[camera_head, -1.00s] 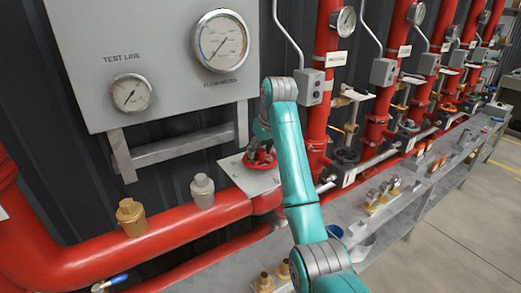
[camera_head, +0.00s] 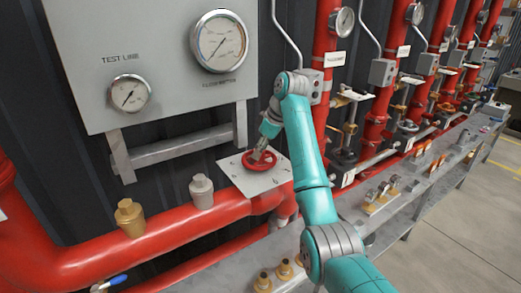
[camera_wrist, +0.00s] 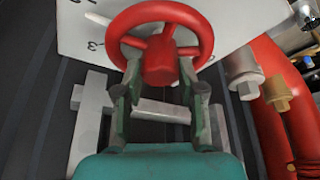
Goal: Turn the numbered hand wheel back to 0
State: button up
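The red hand wheel (camera_head: 259,162) sits on a pale plate (camera_head: 282,172) with dark numbers, below the gauge panel. In the wrist view the wheel (camera_wrist: 160,62) fills the top middle, with its hub and spokes facing me. A "3" shows on the plate (camera_wrist: 85,30) left of it; other marks are cut off or too small to read. My gripper (camera_head: 262,148) is at the wheel, coming in from above. In the wrist view my gripper's (camera_wrist: 161,82) two fingers stand apart, one on each side below the hub, overlapping the near rim. Contact cannot be told.
The gauge panel (camera_head: 80,60) and its grey bracket (camera_head: 180,148) stand behind and left. A red pipe (camera_head: 150,238) with a grey fitting (camera_head: 202,190) and a brass fitting (camera_head: 130,217) runs in front. A bench (camera_head: 405,190) with fittings lies right. Open floor (camera_head: 460,220) is beyond it.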

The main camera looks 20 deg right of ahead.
grip_shut()
jog(key=m, duration=0.2)
jog(key=shift+a+m+t+h, duration=0.15)
jog(key=shift+m+t+h, duration=0.25)
jog(key=m, duration=0.2)
jog(key=m+h, duration=0.1)
jog(key=m, duration=0.1)
jog(key=shift+m+t+h, duration=0.3)
jog(key=shift+t, duration=0.1)
jog(key=shift+m, duration=0.3)
jog(key=m+h, duration=0.1)
jog(key=m, duration=0.2)
jog(key=shift+a, duration=0.15)
jog(key=m+h, duration=0.2)
jog(key=m, duration=0.3)
